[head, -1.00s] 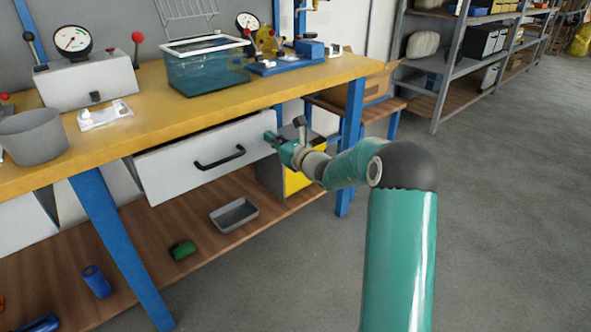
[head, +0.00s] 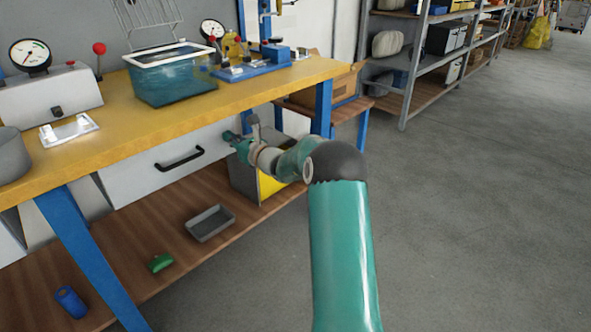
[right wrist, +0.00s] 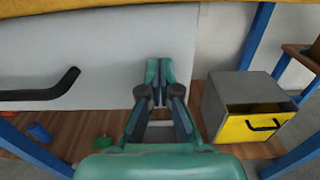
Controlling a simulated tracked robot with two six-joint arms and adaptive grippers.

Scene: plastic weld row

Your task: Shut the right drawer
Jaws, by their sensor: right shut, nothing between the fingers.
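The right drawer (head: 135,175) has a white front with a black handle (head: 180,159) and sits under the yellow workbench top. Its front is close under the bench edge; I cannot tell whether it is fully flush. My right gripper (head: 228,137) is shut and empty at the right end of the drawer front. In the right wrist view its closed fingers (right wrist: 160,72) point at the white front (right wrist: 95,45), right of the handle (right wrist: 40,86), and appear to touch it. My left gripper is not in view.
The workbench top (head: 200,112) carries a tank (head: 172,80) and gauges. A grey box with a yellow front (right wrist: 250,125) stands on the lower wooden shelf, right of the gripper. A grey tray (head: 210,223) lies on that shelf. Open floor is at the right.

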